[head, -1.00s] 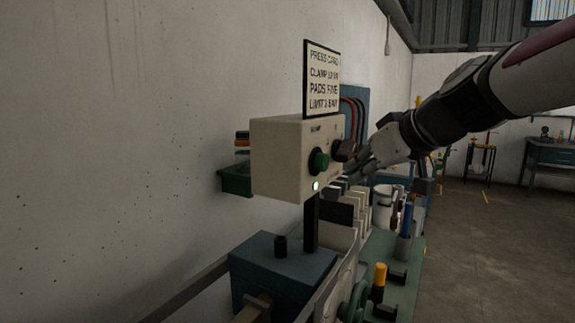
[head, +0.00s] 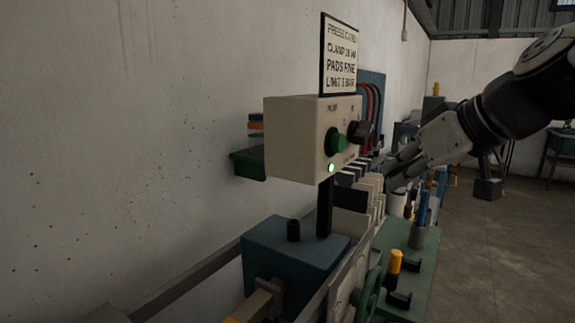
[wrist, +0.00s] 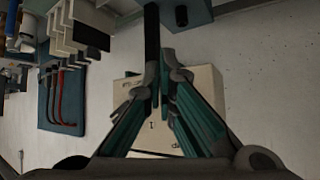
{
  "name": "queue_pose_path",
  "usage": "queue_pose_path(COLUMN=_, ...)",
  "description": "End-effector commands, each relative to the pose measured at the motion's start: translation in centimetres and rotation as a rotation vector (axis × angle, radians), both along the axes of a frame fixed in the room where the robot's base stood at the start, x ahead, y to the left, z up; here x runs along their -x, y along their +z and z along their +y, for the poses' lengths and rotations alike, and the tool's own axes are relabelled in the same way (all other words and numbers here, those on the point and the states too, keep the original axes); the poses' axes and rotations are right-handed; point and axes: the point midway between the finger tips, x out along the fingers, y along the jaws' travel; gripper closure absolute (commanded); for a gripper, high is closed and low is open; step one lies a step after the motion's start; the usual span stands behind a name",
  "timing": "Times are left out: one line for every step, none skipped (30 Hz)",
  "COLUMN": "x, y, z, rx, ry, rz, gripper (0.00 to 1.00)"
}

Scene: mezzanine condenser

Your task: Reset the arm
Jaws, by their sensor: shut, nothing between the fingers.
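My gripper (head: 392,168) is at the right of the beige control box in the head view, with my arm reaching in from the right. In the wrist view my gripper (wrist: 160,88) has its fingers together, shut and empty, in front of the box. In the wrist view the box (wrist: 205,85) appears upside down, partly hidden behind the fingers. I cannot tell whether the fingertips touch anything.
A sign (head: 339,55) stands on the box. A black post (head: 325,207) joins it to a blue block (head: 285,255). White plates (head: 368,195) and a green bench (head: 425,262) with a yellow-topped handle (head: 395,262) lie below. The floor at right (head: 500,250) is open.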

Motion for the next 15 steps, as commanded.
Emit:
queue_pose_path(x=2.1, y=-1.2, z=0.8, rx=-0.003, ry=-0.007, rz=0.045, gripper=1.0)
queue_pose_path(x=3.4, y=-2.0, z=1.2, rx=-0.006, ry=-0.019, rz=0.078, gripper=1.0)
queue_pose_path(x=5.3, y=-3.3, z=1.7, rx=-0.003, ry=-0.037, rz=0.127, gripper=1.0)
queue_pose_path(x=6.7, y=-4.3, z=2.0, rx=0.0, ry=-0.055, rz=0.163, gripper=1.0)
queue_pose_path(x=8.1, y=-5.4, z=2.2, rx=0.007, ry=-0.074, rz=0.198, gripper=1.0)
queue_pose_path(x=9.9, y=-6.7, z=2.4, rx=0.018, ry=-0.103, rz=0.242, gripper=1.0)
queue_pose_path(x=11.2, y=-7.7, z=2.4, rx=0.029, ry=-0.128, rz=0.272, gripper=1.0)
queue_pose_path(x=12.5, y=-8.6, z=2.3, rx=0.04, ry=-0.154, rz=0.301, gripper=1.0)
queue_pose_path(x=14.0, y=-9.8, z=2.2, rx=0.056, ry=-0.189, rz=0.332, gripper=1.0)
queue_pose_path(x=15.0, y=-10.6, z=2.0, rx=0.068, ry=-0.215, rz=0.352, gripper=1.0)
queue_pose_path(x=15.9, y=-11.3, z=1.8, rx=0.081, ry=-0.24, rz=0.37, gripper=1.0)
queue_pose_path(x=17.0, y=-12.1, z=1.5, rx=0.095, ry=-0.273, rz=0.388, gripper=1.0)
queue_pose_path(x=17.6, y=-12.6, z=1.3, rx=0.106, ry=-0.295, rz=0.4, gripper=1.0)
queue_pose_path(x=18.2, y=-13.0, z=1.1, rx=0.116, ry=-0.315, rz=0.409, gripper=1.0)
queue_pose_path(x=18.8, y=-13.6, z=0.9, rx=0.125, ry=-0.336, rz=0.419, gripper=1.0)
